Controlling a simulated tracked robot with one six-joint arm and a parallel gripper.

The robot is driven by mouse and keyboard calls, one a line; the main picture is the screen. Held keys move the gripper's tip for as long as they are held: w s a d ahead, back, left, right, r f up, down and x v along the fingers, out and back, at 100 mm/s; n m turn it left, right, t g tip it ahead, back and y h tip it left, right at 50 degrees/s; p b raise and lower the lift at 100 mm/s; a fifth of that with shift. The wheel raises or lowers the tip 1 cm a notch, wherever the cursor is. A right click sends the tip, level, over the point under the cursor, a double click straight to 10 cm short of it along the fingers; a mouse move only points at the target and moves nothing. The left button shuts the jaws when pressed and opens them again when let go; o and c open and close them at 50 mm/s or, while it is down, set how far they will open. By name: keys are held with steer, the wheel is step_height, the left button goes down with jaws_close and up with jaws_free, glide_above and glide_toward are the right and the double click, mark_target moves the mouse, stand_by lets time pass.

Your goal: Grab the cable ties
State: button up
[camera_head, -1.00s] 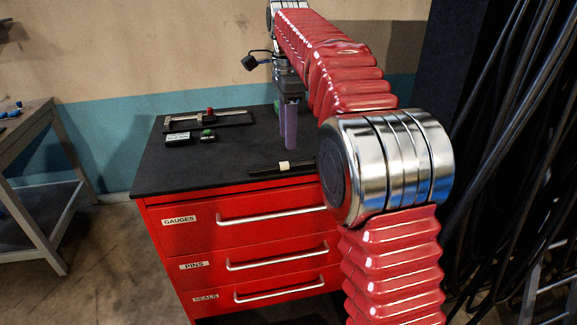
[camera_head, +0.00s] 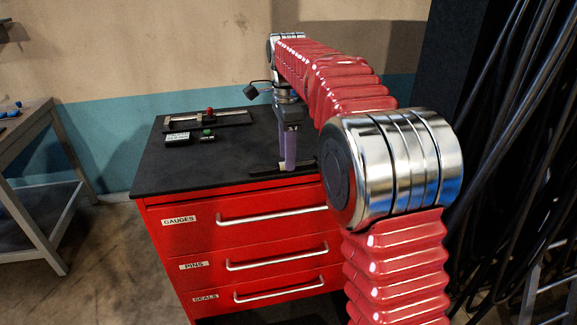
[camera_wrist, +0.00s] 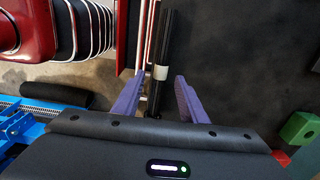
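The cable ties are a thin black bundle with a white band, lying near the front edge of the black cabinet top (camera_head: 225,165). In the head view the left end of the bundle (camera_head: 266,174) shows, with its middle behind my fingers. In the wrist view the bundle (camera_wrist: 165,40) runs up the picture between my two purple fingers. My gripper (camera_head: 288,168) is open and points down at the bundle. In the wrist view my gripper (camera_wrist: 160,78) has one finger on each side of the white band, with gaps visible. I cannot tell whether the fingertips touch the top.
A caliper-like tool (camera_head: 190,124) with a red knob lies at the back of the cabinet top. A small labelled box (camera_head: 177,139) and a green-topped piece (camera_head: 207,134) lie before it. A green block (camera_wrist: 298,127) shows in the wrist view. Black cables (camera_head: 515,150) hang at right.

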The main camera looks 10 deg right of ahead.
steer(key=shift+f, duration=0.95)
steer(key=shift+c, duration=0.3)
jaws_close()
